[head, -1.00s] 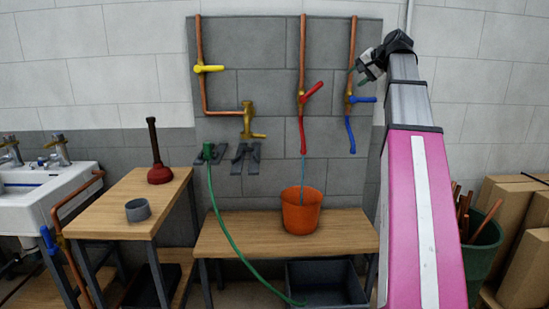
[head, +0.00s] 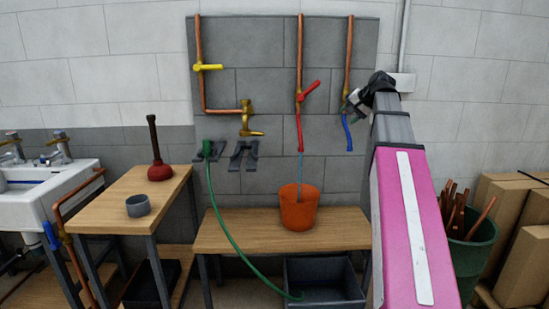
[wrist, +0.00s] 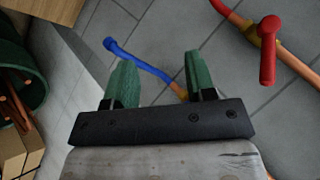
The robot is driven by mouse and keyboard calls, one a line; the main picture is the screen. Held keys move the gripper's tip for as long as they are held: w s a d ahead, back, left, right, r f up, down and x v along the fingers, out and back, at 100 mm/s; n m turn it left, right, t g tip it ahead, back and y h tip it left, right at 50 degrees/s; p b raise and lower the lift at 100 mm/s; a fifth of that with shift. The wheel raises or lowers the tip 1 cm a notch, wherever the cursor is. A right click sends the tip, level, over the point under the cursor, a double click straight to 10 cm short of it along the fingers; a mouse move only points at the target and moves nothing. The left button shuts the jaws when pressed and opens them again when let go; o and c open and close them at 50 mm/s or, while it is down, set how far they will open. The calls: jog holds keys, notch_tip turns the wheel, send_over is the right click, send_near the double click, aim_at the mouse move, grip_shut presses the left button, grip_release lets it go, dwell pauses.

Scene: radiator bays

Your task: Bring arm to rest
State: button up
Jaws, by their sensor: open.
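My gripper (head: 350,106) shows in the head view at the right pipe, in front of the wall panel. In the wrist view its two green fingers (wrist: 160,75) stand wide apart and nothing is gripped. The blue outlet (head: 347,133) of the right pipe hangs below my gripper in the head view. In the wrist view the blue outlet (wrist: 138,61) runs across the gap between the fingers; I cannot tell how far behind them it lies. The blue lever on that pipe is hidden behind my gripper.
The red lever (head: 309,88) is on the middle pipe, where a thin blue stream falls into an orange bucket (head: 298,210) on the bench. A yellow lever (head: 209,67) is at left. A green bin (head: 472,245) and cardboard boxes (head: 528,250) stand at right.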

jog(key=s+a+f+n+g+h, duration=0.1)
jog(key=a+f, duration=0.1)
jog(key=f, duration=0.7)
jog(key=s+a+f+g, duration=0.1)
jog(key=f, duration=0.9)
jog(key=s+a+f+n+g+h, duration=0.1)
jog(key=s+a+f+g, duration=0.1)
jog(key=s+f, duration=0.4)
jog(key=s+a+f+n+g+h, duration=0.1)
jog(key=s+f, duration=0.6)
jog(key=f, duration=1)
jog(key=s+a+f+n+g+h, duration=0.2)
jog(key=s+f, duration=0.5)
jog(key=f, duration=0.5)
jog(key=shift+s+a+n+g, duration=0.2)
jog(key=shift+a+n+g, duration=0.1)
jog(key=shift+a, duration=0.4)
